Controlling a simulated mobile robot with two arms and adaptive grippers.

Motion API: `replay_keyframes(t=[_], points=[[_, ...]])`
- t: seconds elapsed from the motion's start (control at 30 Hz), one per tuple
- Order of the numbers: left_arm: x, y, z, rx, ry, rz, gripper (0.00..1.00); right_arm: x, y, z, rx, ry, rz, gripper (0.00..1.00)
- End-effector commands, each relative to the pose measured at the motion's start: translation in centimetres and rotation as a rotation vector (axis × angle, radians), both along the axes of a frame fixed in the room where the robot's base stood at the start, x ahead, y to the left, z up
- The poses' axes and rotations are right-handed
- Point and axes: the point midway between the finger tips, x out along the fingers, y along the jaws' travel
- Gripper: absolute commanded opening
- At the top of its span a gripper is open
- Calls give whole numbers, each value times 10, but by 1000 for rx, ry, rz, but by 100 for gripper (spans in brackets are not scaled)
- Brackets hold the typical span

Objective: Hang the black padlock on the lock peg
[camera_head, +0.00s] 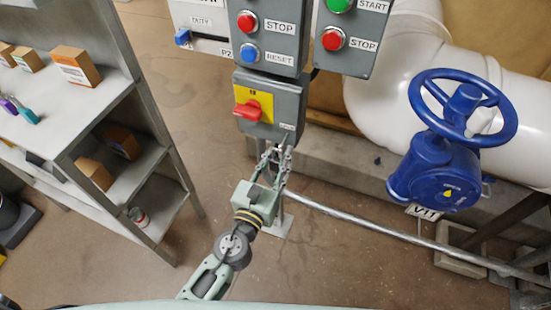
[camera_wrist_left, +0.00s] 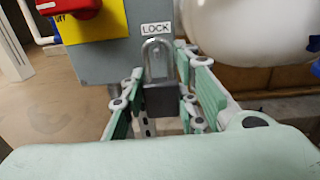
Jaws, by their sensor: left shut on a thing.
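The black padlock (camera_wrist_left: 160,98) is upright between the fingers of my left gripper (camera_wrist_left: 159,84), its grey shackle pointing up. The gripper, also in the head view (camera_head: 275,158), is shut on the padlock body just below the grey switch box (camera_head: 272,112). In the wrist view the shackle stands in front of the box's lower face, right under the LOCK label (camera_wrist_left: 155,28). In the head view the padlock is not clear among the fingers. My right gripper is not in view.
The switch box has a red rotary handle (camera_head: 248,111) on a yellow plate. Push-button boxes (camera_head: 270,35) are above it. A blue valve wheel (camera_head: 462,108) and white pipe (camera_head: 400,60) are at right. A shelf (camera_head: 75,95) with cartons and small coloured padlocks stands at left.

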Motion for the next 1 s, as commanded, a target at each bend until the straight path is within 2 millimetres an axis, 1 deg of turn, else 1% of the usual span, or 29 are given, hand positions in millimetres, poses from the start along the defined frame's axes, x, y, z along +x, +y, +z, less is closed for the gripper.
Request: replay_keyframes(t=[0.1,0.17,0.53,1.0], points=[[2,-2,2,-1,-2,0,5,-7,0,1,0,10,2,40],[2,-2,2,-1,-2,0,5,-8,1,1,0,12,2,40],[3,-2,1,-1,-1,0,5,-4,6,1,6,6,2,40],[7,-1,-2,-1,-1,0,5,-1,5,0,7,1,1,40]])
